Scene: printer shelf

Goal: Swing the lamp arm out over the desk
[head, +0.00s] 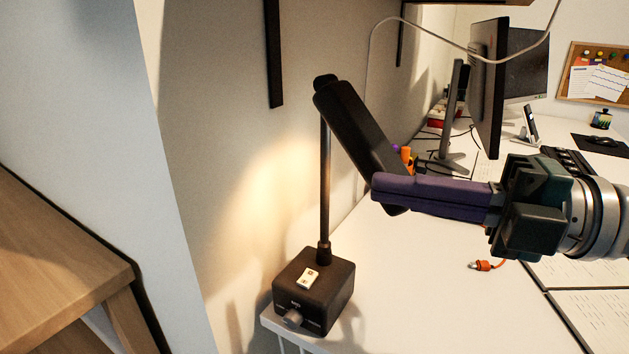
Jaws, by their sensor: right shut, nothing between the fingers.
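The black desk lamp has a square base (314,290) at the near left corner of the white desk, with a small switch on top and a knob on its front. A thin upright post (325,185) rises from the base. The dark lamp arm (355,125) is joined at the post's top and slants down to the right. My right gripper (385,190) comes in from the right with its purple fingers shut. The fingertips overlap the lower end of the lamp arm in the picture; I cannot tell whether they touch it. My left gripper is not in view.
The white desk (400,300) is mostly clear near the lamp base. A monitor (487,85) stands behind my right gripper. Open papers (585,315) lie at the right, and a small orange object (484,266) lies below the gripper. A wall stands close behind the lamp.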

